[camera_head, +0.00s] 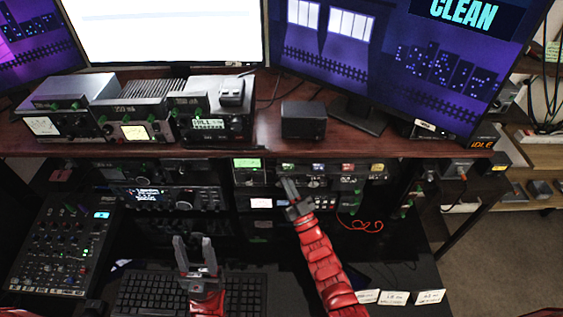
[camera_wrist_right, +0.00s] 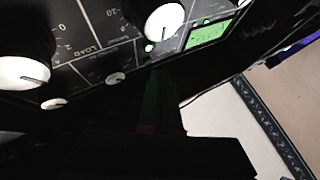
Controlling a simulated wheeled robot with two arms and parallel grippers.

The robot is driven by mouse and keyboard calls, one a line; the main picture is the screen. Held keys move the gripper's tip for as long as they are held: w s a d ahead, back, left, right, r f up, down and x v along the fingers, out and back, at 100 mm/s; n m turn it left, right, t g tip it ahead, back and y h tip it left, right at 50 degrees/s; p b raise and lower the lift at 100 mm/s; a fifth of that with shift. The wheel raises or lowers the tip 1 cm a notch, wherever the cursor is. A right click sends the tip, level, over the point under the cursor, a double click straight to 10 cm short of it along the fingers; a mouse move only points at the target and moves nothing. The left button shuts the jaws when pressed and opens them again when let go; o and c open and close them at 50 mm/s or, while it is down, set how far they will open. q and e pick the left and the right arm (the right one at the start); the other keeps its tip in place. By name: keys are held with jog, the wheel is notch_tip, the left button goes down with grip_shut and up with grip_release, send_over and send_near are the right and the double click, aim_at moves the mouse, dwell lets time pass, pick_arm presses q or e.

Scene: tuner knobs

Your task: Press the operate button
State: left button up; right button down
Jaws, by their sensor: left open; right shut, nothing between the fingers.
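My right gripper (camera_head: 288,186) is shut and empty, raised in front of the lower rack of radio units. In the right wrist view its dark fingers (camera_wrist_right: 163,80) point up at a black panel (camera_wrist_right: 100,65). Their tips are close below a small green-lit round button (camera_wrist_right: 148,47); I cannot tell whether they touch it. White knobs (camera_wrist_right: 165,20) and a green-lit meter (camera_wrist_right: 210,34) are beside it. No operate label is readable, so I cannot tell which button is the operate button. My left gripper (camera_head: 196,258) is open and empty above the keyboard (camera_head: 140,293).
The desk shelf (camera_head: 380,143) overhangs the lower rack units (camera_head: 310,172). A mixer (camera_head: 62,245) is at left, a red cable (camera_head: 360,224) hangs at right, and white cards (camera_head: 397,297) stand at front right. An orange IDLE sign (camera_head: 481,144) is lit on the right.

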jog(key=shift+w+b, duration=0.3)
jog(key=shift+w, duration=0.15)
jog(key=shift+w, duration=0.1)
dwell(0.5)
jog(key=shift+s, duration=0.6)
jog(key=s, duration=0.6)
